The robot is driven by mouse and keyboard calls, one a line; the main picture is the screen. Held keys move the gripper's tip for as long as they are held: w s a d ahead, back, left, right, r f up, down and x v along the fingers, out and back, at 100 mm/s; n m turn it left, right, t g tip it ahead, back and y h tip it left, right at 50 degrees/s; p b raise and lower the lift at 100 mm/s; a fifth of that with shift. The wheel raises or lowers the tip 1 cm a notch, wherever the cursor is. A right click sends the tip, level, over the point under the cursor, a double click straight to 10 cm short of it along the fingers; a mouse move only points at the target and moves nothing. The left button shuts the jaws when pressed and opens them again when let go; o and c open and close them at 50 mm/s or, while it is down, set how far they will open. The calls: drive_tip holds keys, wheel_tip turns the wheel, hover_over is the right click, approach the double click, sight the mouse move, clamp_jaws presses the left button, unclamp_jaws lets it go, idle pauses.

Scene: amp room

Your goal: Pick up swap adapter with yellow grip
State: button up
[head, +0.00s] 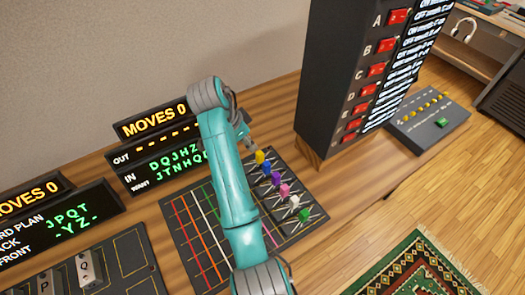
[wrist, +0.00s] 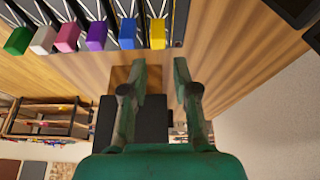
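The swap adapter with the yellow grip (head: 261,157) stands at the far end of a row of coloured grips on a dark board (head: 290,235). In the wrist view the yellow grip (wrist: 158,33) is at the right end of the row, next to the blue grip (wrist: 127,34). My gripper (wrist: 161,68) is open, with nothing between its two fingers. The yellow grip shows beyond the fingertips, apart from them. In the head view my gripper (head: 245,132) is small and partly hidden by my arm, near the yellow grip.
Blue (head: 266,169), purple (head: 276,178), pink (head: 285,190), white (head: 294,201) and green (head: 304,215) grips follow in line. A tall black rack (head: 335,75) with red switches stands to the right. Display boxes (head: 150,120) stand at the left. Bare wooden tabletop (head: 285,115) lies between.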

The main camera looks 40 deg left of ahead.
sight(259, 153)
drive_tip(key=x, duration=0.9)
drive_tip(key=shift+w+d+f, duration=0.2)
drive_tip(key=shift+d+f, duration=0.05)
drive_tip(key=shift+f, duration=0.1)
clamp_jaws()
